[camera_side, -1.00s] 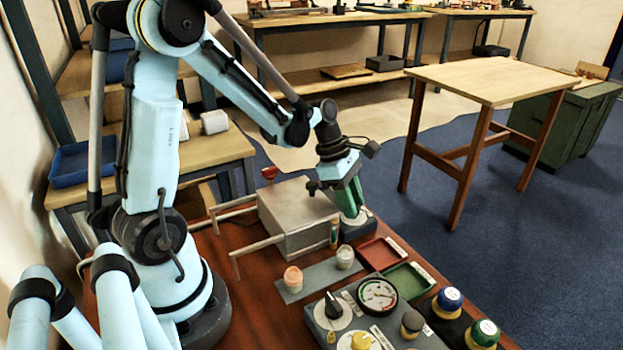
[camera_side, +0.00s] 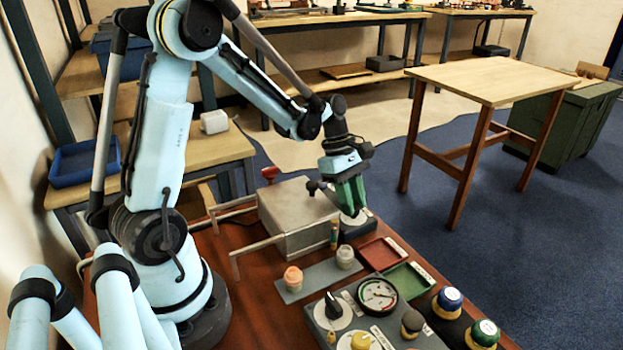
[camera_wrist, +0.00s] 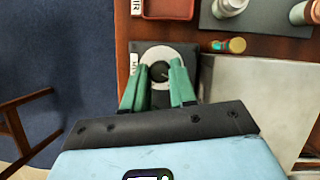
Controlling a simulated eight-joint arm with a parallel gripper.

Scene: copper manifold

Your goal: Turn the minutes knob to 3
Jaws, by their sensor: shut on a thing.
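The minutes knob (camera_wrist: 159,72) is a dark round knob on a pale dial ring (camera_wrist: 183,50), set on a dark base at the table edge. In the side view, the dial (camera_side: 358,219) shows just under my gripper. My gripper (camera_wrist: 159,70) has green fingers on both sides of the knob, shut on it. In the side view, my gripper (camera_side: 352,205) points down at the dial beside the metal box. The dial's numbers are too small to read, and the fingers partly cover the ring. A label beside the base is only partly readable.
A grey metal box (camera_side: 295,215) with rods stands close to the left of the dial. Red (camera_side: 381,253) and green (camera_side: 409,281) trays lie in front. A panel with a gauge (camera_side: 377,294) and several knobs is nearer the camera. Open floor lies to the right.

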